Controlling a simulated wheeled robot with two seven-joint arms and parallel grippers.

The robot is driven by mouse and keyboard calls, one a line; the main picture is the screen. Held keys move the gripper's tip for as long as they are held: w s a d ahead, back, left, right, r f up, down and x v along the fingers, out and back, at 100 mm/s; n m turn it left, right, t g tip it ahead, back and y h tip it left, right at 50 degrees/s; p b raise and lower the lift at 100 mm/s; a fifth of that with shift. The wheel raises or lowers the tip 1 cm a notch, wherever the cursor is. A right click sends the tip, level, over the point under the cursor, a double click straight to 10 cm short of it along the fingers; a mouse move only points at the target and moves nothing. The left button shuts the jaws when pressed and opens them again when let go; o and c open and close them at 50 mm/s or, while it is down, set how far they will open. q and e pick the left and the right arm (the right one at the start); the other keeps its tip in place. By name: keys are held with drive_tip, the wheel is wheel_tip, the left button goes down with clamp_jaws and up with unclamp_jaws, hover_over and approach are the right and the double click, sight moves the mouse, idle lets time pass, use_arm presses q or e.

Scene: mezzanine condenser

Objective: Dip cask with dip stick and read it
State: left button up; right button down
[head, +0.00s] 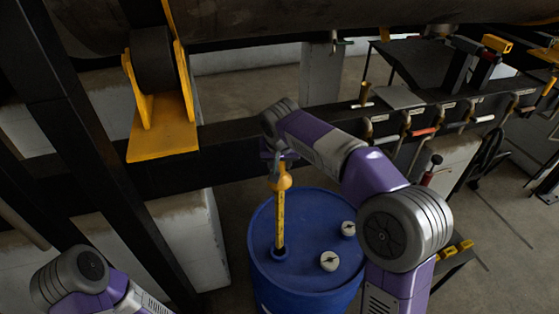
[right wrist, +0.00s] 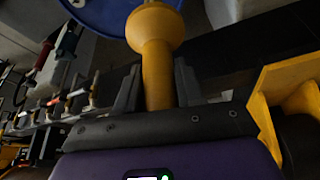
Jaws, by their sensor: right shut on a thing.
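A blue cask (head: 318,286) stands upright on the floor in the head view, and a bit of it shows in the right wrist view (right wrist: 98,14). The yellow dip stick (head: 280,222) with dark marks stands nearly upright over the cask top. Its lower end meets a blue collar at the lid's near left; how deep it goes is hidden. My right gripper (head: 279,162) is above the cask, shut on the stick's yellow handle, which sits between the fingers in the right wrist view (right wrist: 157,72). My left arm shows at lower left, its gripper out of view.
Two pale caps (head: 329,261) (head: 348,228) sit on the cask lid. A dark beam (head: 235,146) with a yellow bracket (head: 160,140) runs behind. A rack of valves and handles (head: 420,120) stands at the right. A pale block (head: 195,235) stands left of the cask.

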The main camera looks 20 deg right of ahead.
drive_tip(key=shift+f+b, duration=15.6)
drive_tip(key=shift+f, duration=4.2)
